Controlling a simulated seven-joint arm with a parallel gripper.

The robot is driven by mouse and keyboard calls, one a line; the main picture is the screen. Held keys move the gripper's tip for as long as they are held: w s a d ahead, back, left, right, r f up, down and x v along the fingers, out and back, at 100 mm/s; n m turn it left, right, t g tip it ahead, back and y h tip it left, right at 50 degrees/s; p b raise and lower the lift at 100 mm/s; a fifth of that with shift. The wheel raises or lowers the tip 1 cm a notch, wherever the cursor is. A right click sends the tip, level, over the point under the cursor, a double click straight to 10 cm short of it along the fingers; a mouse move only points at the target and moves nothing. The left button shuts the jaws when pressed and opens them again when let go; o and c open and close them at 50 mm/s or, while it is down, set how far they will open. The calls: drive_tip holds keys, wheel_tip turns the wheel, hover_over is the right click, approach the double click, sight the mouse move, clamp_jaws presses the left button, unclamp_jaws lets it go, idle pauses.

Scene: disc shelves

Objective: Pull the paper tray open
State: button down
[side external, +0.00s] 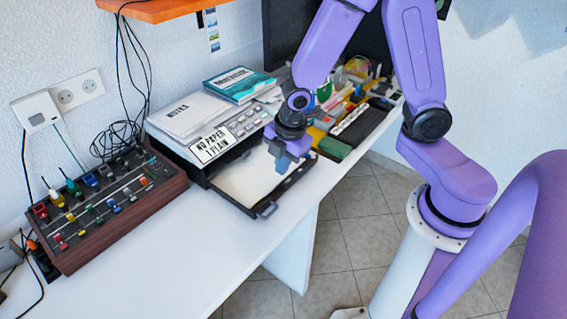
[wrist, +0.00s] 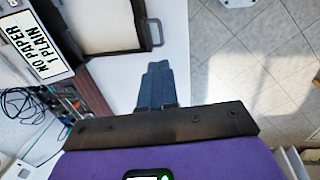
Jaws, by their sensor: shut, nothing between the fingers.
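The paper tray (side external: 290,185) extends out from the front of the printer (side external: 196,170), with a pale surface inside its dark rim. Its handle (side external: 267,210) sticks out at the front edge, over the white desk. My gripper (side external: 284,162) points down near the tray's right end in the side view. In the wrist view, the tray (wrist: 115,51) and its handle (wrist: 156,32) lie just beyond the tips of my gripper (wrist: 157,68). The fingers are shut with nothing between them, and the handle is outside them. I cannot tell whether the fingers touch the tray.
A wooden-sided slider box (side external: 110,205) stands left of the printer. Notes (side external: 190,113) and a teal book (side external: 240,83) lie on top. Stationery trays (side external: 355,125) stand to the right. The front desk surface (side external: 200,260) is clear.

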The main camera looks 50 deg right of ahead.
drive_tip(key=w+d+f+m+g+h, duration=0.1)
drive_tip(key=w+d+m, duration=0.1)
drive_tip(key=w+m, duration=0.25)
drive_tip(key=w+d+f+m+g+h, duration=0.1)
drive_tip(key=w+d+f+m, duration=0.15)
drive_tip(key=w, duration=0.35)
drive_tip(key=m+g+y, duration=0.2)
drive_tip(key=m+g, duration=0.2)
drive_tip(key=m, duration=0.7)
approach(289, 176)
wheel_tip(289, 176, down, 4)
drive_tip(key=shift+w+f, duration=0.15)
drive_tip(key=shift+w, duration=0.05)
drive_tip(key=shift+s, duration=1.85)
drive_tip(key=shift+s, duration=2.4)
drive_tip(key=shift+w, duration=0.1)
